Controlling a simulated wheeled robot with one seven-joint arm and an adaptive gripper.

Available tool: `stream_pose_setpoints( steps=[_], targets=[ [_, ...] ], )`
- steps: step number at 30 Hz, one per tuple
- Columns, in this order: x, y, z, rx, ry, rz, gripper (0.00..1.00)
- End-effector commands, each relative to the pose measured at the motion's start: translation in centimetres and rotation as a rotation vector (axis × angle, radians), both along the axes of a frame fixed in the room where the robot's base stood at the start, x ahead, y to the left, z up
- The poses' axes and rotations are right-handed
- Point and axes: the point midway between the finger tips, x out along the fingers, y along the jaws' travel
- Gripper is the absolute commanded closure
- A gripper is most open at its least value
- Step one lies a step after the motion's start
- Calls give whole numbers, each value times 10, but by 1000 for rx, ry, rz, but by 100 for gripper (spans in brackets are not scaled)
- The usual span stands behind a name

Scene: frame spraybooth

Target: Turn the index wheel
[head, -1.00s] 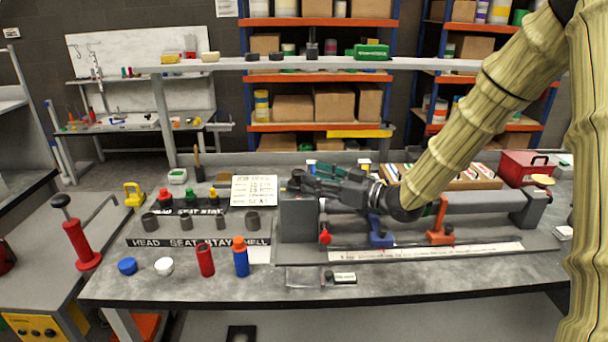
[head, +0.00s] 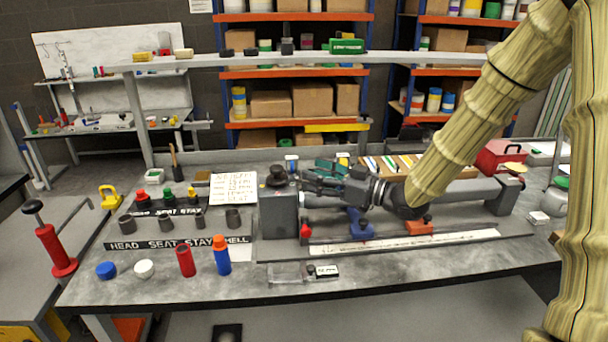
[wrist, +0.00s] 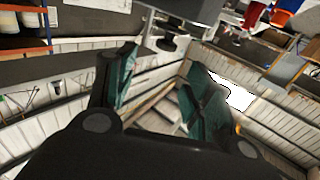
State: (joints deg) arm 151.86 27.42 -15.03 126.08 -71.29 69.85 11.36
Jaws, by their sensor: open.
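A black round knob (head: 277,176), which I take for the index wheel, sits on top of the grey block (head: 279,214) at the left end of the long fixture. A dark knob (wrist: 168,43) below a grey block in the wrist view looks like the same one. My gripper (head: 308,181) is just right of the knob, above the fixture, pointing left. In the wrist view my gripper (wrist: 160,84) has its two green-padded fingers apart with nothing between them. The knob appears beyond the fingertips, not between them. Contact is not visible.
Several cylinders and caps stand left, including the red cylinder (head: 185,260). A raised shelf (head: 220,60) spans behind.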

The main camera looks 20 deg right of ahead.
Motion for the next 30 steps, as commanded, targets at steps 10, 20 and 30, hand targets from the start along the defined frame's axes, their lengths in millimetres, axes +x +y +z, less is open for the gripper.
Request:
stream_pose_setpoints(
  steps=[10, 20, 30],
  targets=[
    [61, 20, 47, 56, -85, -229, 48],
    [107, 43, 81, 112, -154, -511, 48],
    [123, 71, 87, 143, -175, -814, 48]
  ],
)
